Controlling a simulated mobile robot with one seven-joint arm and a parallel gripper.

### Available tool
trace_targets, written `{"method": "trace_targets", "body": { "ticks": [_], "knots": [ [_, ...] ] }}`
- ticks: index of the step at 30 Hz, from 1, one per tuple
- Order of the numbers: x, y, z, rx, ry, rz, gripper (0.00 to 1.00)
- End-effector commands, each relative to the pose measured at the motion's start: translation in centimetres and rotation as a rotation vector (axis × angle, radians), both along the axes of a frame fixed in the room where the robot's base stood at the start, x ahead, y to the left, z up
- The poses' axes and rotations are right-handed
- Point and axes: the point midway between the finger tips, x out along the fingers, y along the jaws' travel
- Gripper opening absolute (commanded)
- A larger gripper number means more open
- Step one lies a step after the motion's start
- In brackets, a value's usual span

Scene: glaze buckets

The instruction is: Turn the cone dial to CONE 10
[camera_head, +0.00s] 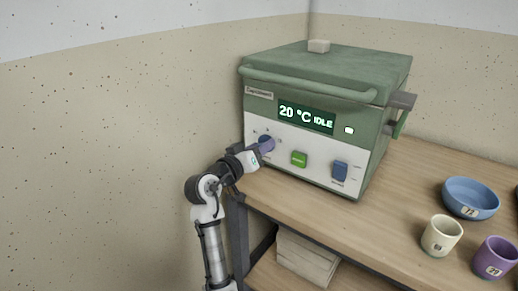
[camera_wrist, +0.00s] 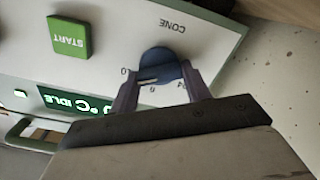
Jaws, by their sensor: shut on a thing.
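The green and white kiln (camera_head: 325,85) stands on the wooden bench, with its display reading 20 °C IDLE. The blue cone dial (camera_head: 266,142) is at the left of its front panel, partly hidden by my gripper (camera_head: 262,148). In the wrist view the dial (camera_wrist: 158,66) sits between the two fingers of my gripper (camera_wrist: 158,78), which is shut on it. The word CONE is beside the dial, upside down in this view. A light pointer line shows on the dial, but I cannot tell which number it points to.
A green START button (camera_wrist: 69,36) is beside the dial. A blue switch (camera_head: 340,171) is at the panel's right. A blue bowl (camera_head: 470,198), a cream cup (camera_head: 441,235) and a purple cup (camera_head: 495,258) stand on the bench (camera_head: 395,195) at the right.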

Motion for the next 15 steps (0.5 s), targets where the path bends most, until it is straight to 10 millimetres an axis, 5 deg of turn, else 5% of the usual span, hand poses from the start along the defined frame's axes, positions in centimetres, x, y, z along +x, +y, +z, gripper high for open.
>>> {"method": "trace_targets", "body": {
  "ticks": [4, 5, 9, 15],
  "knots": [
    [-0.02, -0.01, -0.08, 0.003, 0.001, 0.0, 0.24],
    [-0.02, -0.01, -0.08, 0.003, 0.001, 0.0, 0.48],
    [-0.01, 0.0, -0.05, 0.002, 0.001, 0.0, 0.67],
    [0.0, 0.0, -0.03, 0.001, 0.001, 0.0, 0.69]
  ]
}}
